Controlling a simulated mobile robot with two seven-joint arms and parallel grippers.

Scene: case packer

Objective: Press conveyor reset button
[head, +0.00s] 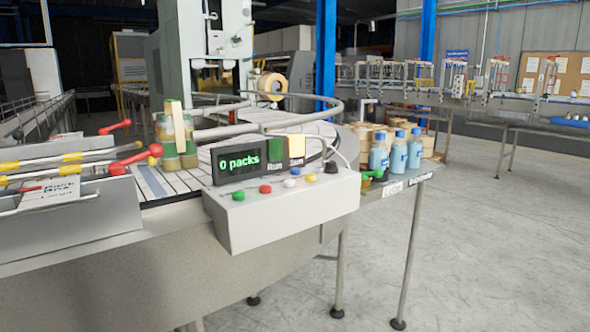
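A light grey control box (290,208) sits at the front corner of the conveyor table. A black knob (331,167) stands at the right end. I cannot read which button is the reset. A dark display (239,160) behind them reads "0 packs" in green. The conveyor (185,182) with pale slats runs behind the box. Neither of my grippers is in view.
Jars with yellow-green contents (170,150) stand on the conveyor. Red-tipped handles (130,160) stick out at left. Open concrete floor (500,240) lies at right.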

